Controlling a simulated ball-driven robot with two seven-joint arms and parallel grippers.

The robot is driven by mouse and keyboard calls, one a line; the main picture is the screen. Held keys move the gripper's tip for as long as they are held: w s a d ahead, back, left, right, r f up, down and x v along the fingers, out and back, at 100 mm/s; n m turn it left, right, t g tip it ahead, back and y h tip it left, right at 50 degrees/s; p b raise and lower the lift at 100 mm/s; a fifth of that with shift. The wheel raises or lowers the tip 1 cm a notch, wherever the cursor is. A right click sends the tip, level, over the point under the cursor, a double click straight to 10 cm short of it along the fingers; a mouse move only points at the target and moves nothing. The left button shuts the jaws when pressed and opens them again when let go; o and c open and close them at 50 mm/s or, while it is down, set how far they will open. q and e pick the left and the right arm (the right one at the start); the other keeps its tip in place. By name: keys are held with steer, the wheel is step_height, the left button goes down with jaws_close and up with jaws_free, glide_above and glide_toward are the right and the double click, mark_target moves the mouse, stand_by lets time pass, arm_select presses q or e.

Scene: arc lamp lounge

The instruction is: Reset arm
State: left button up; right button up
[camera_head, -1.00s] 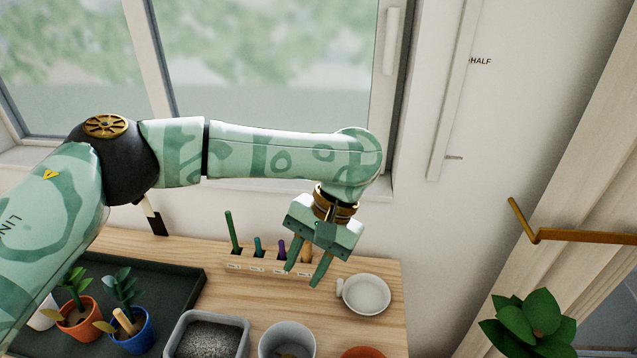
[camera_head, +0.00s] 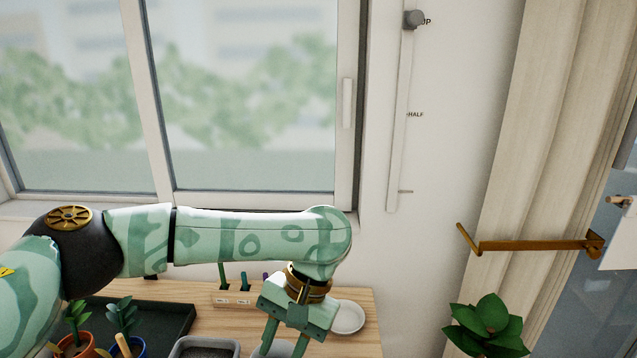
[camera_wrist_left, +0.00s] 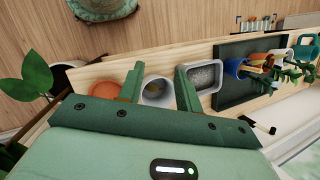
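My left arm reaches across the head view from the left, above a wooden bench. My left gripper (camera_head: 287,341) points down in front of a white round dish (camera_head: 347,317). Its two green fingers are spread apart with nothing between them. In the left wrist view the open left gripper (camera_wrist_left: 158,88) shows above a pale cup (camera_wrist_left: 157,91), which appears between and beyond the fingertips. A terracotta pot (camera_wrist_left: 104,90) is beside the left finger there. My right gripper is not in either view.
A tool rack (camera_head: 233,298) stands behind the gripper. A dark tray (camera_head: 160,316) with potted plants and a grey tub (camera_head: 205,347) lie to the left. A wall slider (camera_head: 402,110), brass bracket (camera_head: 530,245), curtain (camera_head: 520,120) and leafy plant (camera_head: 487,326) are to the right.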

arm_select(q)
steer(key=s+d+f+m+t+h, duration=0.1)
steer(key=s+d+f+m+h, duration=0.35)
steer(key=d, duration=0.25)
steer(key=s+d+f+m+t+h, duration=0.2)
steer(key=s+d+f+m+h, duration=0.1)
steer(key=s+d+f+h, duration=0.3)
steer(key=w+a+f+n+t+y, duration=0.1)
steer(key=a+f+n+t+y, duration=0.15)
steer(key=a, duration=0.65)
steer(key=w+a+f+n+t+y, duration=0.15)
steer(key=a+t, duration=0.25)
steer(key=a, duration=0.5)
steer(key=s+a+y, duration=0.4)
steer(key=a, duration=0.6)
steer(key=s+a+y, duration=0.3)
steer(key=s+a, duration=0.2)
steer(key=a, duration=0.4)
steer(key=s+d+f+g+h, duration=0.1)
steer(key=s+d+f, duration=0.1)
steer(key=f, duration=1)
steer(key=s+d+f+g+h, duration=0.2)
steer(key=f, duration=1)
steer(key=s+f+n+g+h, duration=0.1)
steer(key=s+f+n+g, duration=0.2)
steer(key=s+f, duration=1.3)
steer(key=s+n, duration=0.1)
steer(key=s, duration=0.3)
steer(key=shift+d+f, duration=0.15)
steer(key=shift+f, duration=0.25)
